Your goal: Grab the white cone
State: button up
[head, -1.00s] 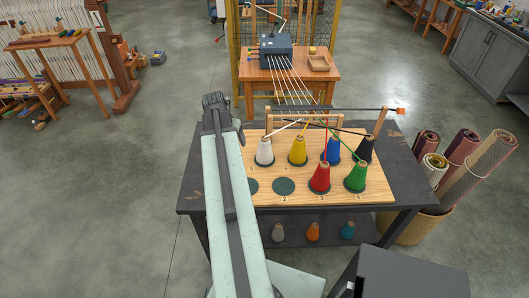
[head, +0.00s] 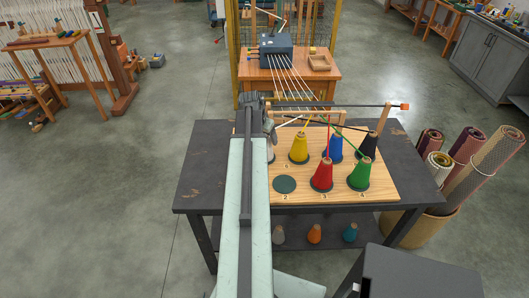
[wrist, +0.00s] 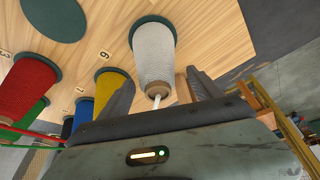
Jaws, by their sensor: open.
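The white cone (wrist: 153,52) stands on a dark round pad on the wooden board, with a tan tip and a pale thread from it. In the wrist view its tip end lies between the two dark fingers of my gripper (wrist: 158,82). The fingers are apart, with room on both sides of the cone, and are not closed on it. In the head view my arm hides nearly all of the white cone, and the gripper end is at the far side of the board.
Yellow (head: 298,149), red (head: 322,175), blue (head: 335,149), green (head: 359,174) and black (head: 368,147) cones stand to the right, with threads running up from them. A dark horizontal bar (head: 340,106) crosses behind the board. One pad (head: 285,184) is empty.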

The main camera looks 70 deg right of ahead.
jog(key=shift+b+x, duration=0.5)
jog(key=shift+x, duration=0.75)
jog(key=shift+a+r, duration=0.1)
jog(key=shift+r, duration=0.1)
jog(key=c, duration=1.6)
notch_tip(320, 180, up, 10)
jog(key=p, duration=1)
jog(key=shift+r+p, duration=0.1)
jog(key=shift+p, duration=0.25)
grip_shut()
